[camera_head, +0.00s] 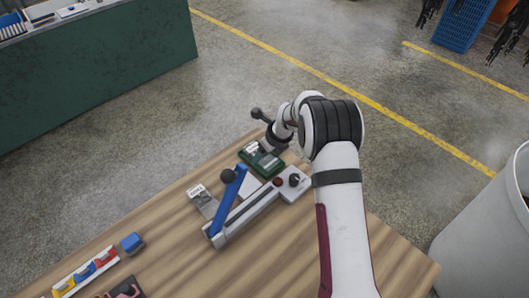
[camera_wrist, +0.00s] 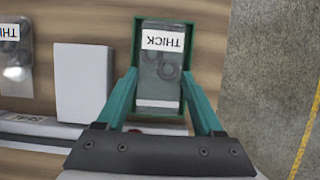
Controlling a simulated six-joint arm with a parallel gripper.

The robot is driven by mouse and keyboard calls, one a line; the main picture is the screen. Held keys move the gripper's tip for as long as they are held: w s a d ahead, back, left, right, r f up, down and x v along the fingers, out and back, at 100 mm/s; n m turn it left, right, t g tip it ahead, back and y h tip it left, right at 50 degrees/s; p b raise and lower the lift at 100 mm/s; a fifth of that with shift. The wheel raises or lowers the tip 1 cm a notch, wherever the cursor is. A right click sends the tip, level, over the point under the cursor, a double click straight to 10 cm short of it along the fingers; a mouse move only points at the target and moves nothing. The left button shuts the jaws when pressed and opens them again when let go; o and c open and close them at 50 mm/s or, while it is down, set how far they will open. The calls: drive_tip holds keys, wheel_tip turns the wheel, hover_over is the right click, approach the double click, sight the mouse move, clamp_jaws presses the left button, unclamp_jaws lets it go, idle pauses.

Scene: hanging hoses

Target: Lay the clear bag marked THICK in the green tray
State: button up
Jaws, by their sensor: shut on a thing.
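The clear bag marked THICK (camera_wrist: 160,65) holds dark rings and lies between my gripper's fingers in the wrist view, its label upside down. My gripper (camera_wrist: 160,75) is shut on this bag. The green tray (camera_wrist: 161,112) is directly under and around the bag; its dark green rim shows on several sides. I cannot tell whether the bag touches the tray floor. In the head view, the green tray (camera_head: 272,164) is at the table's far edge, with my gripper (camera_head: 268,150) over it, partly hidden by my wrist.
A second clear bag (camera_wrist: 17,60), its label cut off after THI, lies left. A sealer with a blue lever (camera_head: 229,200) lies in front. A blue block (camera_head: 132,242) and coloured bins (camera_head: 85,272) are front left.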

drive_tip(key=shift+f, duration=0.3)
drive_tip(key=shift+f, duration=0.3)
drive_tip(key=o, duration=1.5)
drive_tip(key=shift+c, duration=0.2)
drive_tip(key=v, duration=1.3)
drive_tip(key=s+d+r+n+g, duration=0.1)
drive_tip(key=s+r+n, duration=0.7)
drive_tip(key=s, duration=0.5)
drive_tip(key=s+d+n+g+h, duration=0.1)
drive_tip(key=s+d+n+g, duration=0.1)
drive_tip(key=s+n, duration=1.1)
drive_tip(key=s+d, duration=0.1)
drive_tip(key=s, duration=1)
drive_tip(key=shift+d+r, duration=0.2)
drive_tip(key=shift+r, duration=0.1)
drive_tip(key=shift+s, duration=0.15)
